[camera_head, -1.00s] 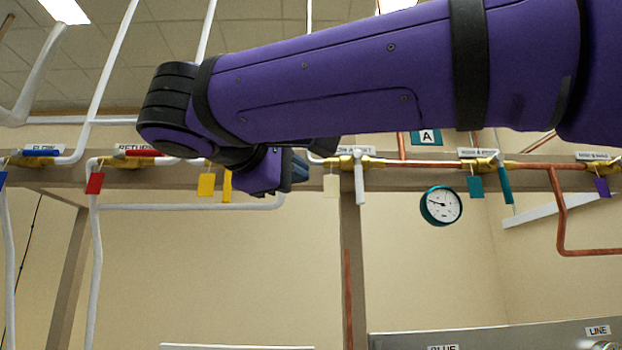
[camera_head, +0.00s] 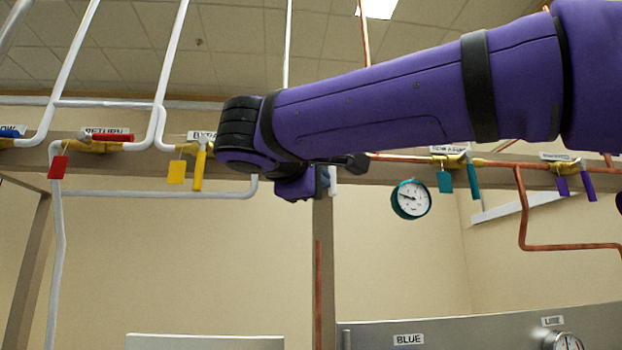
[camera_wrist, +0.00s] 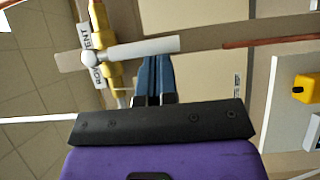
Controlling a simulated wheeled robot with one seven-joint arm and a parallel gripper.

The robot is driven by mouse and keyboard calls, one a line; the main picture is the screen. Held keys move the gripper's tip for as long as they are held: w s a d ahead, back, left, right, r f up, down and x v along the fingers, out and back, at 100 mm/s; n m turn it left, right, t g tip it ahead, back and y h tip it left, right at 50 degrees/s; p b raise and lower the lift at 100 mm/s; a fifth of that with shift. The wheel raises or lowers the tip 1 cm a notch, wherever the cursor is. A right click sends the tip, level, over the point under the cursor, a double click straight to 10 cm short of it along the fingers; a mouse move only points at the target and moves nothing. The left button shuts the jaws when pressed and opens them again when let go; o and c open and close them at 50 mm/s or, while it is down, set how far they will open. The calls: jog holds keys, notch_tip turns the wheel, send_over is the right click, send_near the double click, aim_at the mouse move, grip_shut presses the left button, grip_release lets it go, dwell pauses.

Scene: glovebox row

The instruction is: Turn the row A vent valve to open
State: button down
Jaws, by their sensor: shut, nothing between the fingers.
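The vent valve shows in the wrist view as a yellow body (camera_wrist: 113,72) on a pipe, with a white lever handle (camera_wrist: 145,47) set crosswise to the pipe. Its label (camera_wrist: 90,55) reads "ROW" and "VENT", with the middle covered by the handle. My gripper (camera_wrist: 154,60) is shut and empty, its blue fingertips right beside the handle's outer half; I cannot tell if they touch. In the head view the handle (camera_head: 333,181) hangs down, mostly hidden behind my gripper (camera_head: 325,182); my arm hides the valve body.
Red (camera_head: 113,137), yellow (camera_head: 198,170), teal (camera_head: 473,178) and purple (camera_head: 588,185) valve handles line the same beam. A round gauge (camera_head: 410,199) hangs right of my gripper. Grey cabinets (camera_head: 480,325) stand below. A yellow box (camera_wrist: 307,92) shows at the wrist view's right.

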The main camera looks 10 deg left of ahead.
jog(key=shift+w+d+f+n+t, duration=0.15)
jog(key=shift+d+n+t, duration=0.2)
jog(key=shift+n, duration=0.25)
jog(key=w+d+r+n+t+y, duration=0.2)
jog(key=d+r+n+t+y, duration=0.2)
jog(key=d+n, duration=0.5)
jog(key=n+t, duration=0.2)
jog(key=n, duration=0.2)
jog(key=shift+w+r+y, duration=0.2)
jog(key=shift+w+y, duration=0.1)
jog(key=shift+y, duration=0.1)
dwell(0.4)
jog(key=shift+r, duration=0.2)
dwell(0.4)
